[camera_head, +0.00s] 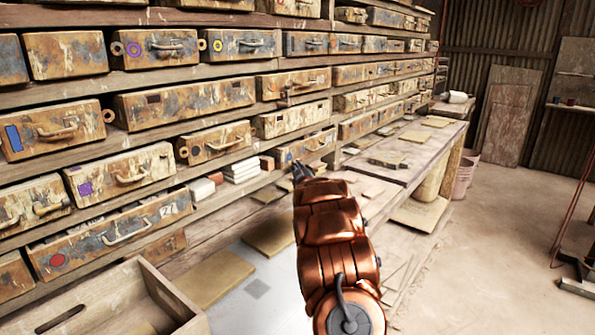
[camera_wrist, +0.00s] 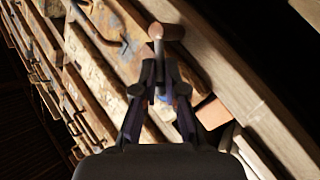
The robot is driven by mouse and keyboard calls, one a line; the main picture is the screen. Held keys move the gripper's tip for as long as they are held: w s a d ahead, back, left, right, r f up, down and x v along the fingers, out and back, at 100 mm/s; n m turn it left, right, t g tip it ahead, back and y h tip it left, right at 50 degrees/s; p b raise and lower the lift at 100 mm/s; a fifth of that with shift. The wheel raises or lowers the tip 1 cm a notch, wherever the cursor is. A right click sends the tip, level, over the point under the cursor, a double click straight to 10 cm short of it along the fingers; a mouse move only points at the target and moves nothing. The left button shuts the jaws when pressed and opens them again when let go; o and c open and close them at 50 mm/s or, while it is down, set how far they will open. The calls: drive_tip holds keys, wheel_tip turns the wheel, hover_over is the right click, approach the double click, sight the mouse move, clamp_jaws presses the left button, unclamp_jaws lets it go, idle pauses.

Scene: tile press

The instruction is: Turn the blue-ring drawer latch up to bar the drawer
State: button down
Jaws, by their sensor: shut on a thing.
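My gripper (camera_head: 301,172) is at the left end of a rusty drawer (camera_head: 313,146) in the lower row of the rack. A small blue mark (camera_head: 289,157) shows on that drawer's front, just above my fingers. In the wrist view my gripper (camera_wrist: 160,88) has its two fingers closed in around the drawer latch (camera_wrist: 156,32), a brownish bar on a short stem. A little blue shows between the fingers, low down. The fingers hide most of the latch's base, and I cannot tell its exact angle.
Bricks and pale tiles (camera_head: 242,170) sit on the shelf left of my gripper. Other latched drawers fill the rack. An open wooden crate (camera_head: 150,290) stands at the lower left.

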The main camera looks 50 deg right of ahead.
drive_tip(key=shift+w+d+r+m+g+y+p, duration=0.2)
drive_tip(key=shift+r+m+g+p, duration=0.1)
drive_tip(key=shift+r+m+p, duration=0.25)
drive_tip(key=shift+w+d+r+m+g+y+p, duration=0.1)
drive_tip(key=shift+r+m+g+y+p, duration=0.2)
drive_tip(key=shift+p, duration=0.45)
drive_tip(key=shift+r, duration=0.15)
drive_tip(key=c, duration=1.3)
unclamp_jaws()
drive_tip(key=shift+a, duration=0.2)
drive_tip(key=shift+o, duration=0.3)
drive_tip(key=shift+d, duration=0.1)
drive_tip(key=shift+s+f, duration=0.1)
drive_tip(key=shift+f, duration=0.2)
drive_tip(key=shift+d+f, duration=0.1)
drive_tip(key=shift+f, duration=0.05)
